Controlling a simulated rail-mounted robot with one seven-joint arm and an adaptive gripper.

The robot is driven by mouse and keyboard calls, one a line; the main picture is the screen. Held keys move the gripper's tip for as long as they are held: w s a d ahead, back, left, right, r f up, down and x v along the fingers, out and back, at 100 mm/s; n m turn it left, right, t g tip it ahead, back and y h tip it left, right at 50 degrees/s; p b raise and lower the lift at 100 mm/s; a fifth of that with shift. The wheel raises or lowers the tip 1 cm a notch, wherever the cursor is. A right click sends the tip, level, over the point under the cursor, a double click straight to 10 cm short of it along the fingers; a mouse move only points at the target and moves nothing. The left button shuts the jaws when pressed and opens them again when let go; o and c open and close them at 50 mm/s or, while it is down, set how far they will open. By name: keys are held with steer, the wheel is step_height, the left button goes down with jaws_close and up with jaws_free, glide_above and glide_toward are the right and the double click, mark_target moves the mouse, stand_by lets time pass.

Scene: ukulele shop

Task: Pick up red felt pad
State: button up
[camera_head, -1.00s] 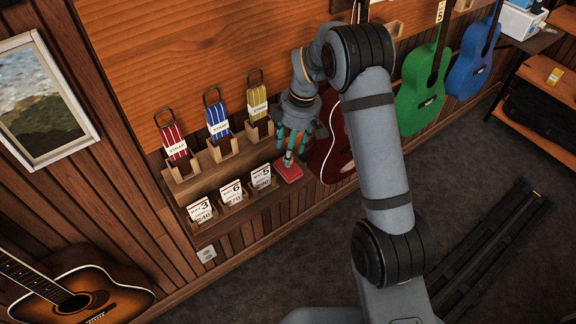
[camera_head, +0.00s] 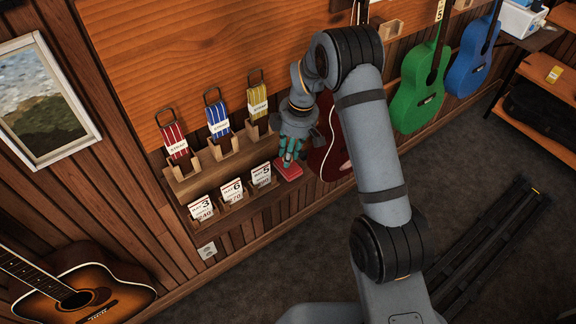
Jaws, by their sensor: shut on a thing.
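The red felt pad (camera_head: 289,172) lies at the right end of the lower wooden shelf, to the right of the white price cards. My gripper (camera_head: 288,160) points down at it from above, with its fingertips at the pad's upper part. The teal fingers are close together and shut on the pad. The fingers hide part of the pad's back edge.
White cards (camera_head: 232,192) stand in wooden holders left of the pad. Red, blue and yellow straps (camera_head: 217,120) stand on the upper shelf. A dark red guitar (camera_head: 330,150) hangs close to the right of my gripper. Green (camera_head: 420,95) and blue guitars hang further right.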

jaws_close()
steer(key=shift+r, duration=0.1)
stand_by(0.3)
steer(key=shift+w+r+b, duration=0.1)
steer(key=shift+r+b, duration=0.2)
steer(key=shift+r, duration=0.2)
step_height(320, 180, up, 3)
steer(key=shift+f+b, duration=0.2)
steer(key=shift+b, duration=0.35)
steer(key=s+d+r+b, duration=0.3)
steer(key=s+d+r, duration=0.3)
steer(key=d, duration=0.4)
steer(key=shift+s+r, duration=0.25)
steer(key=shift+r, duration=0.4)
steer(key=shift+a, duration=0.1)
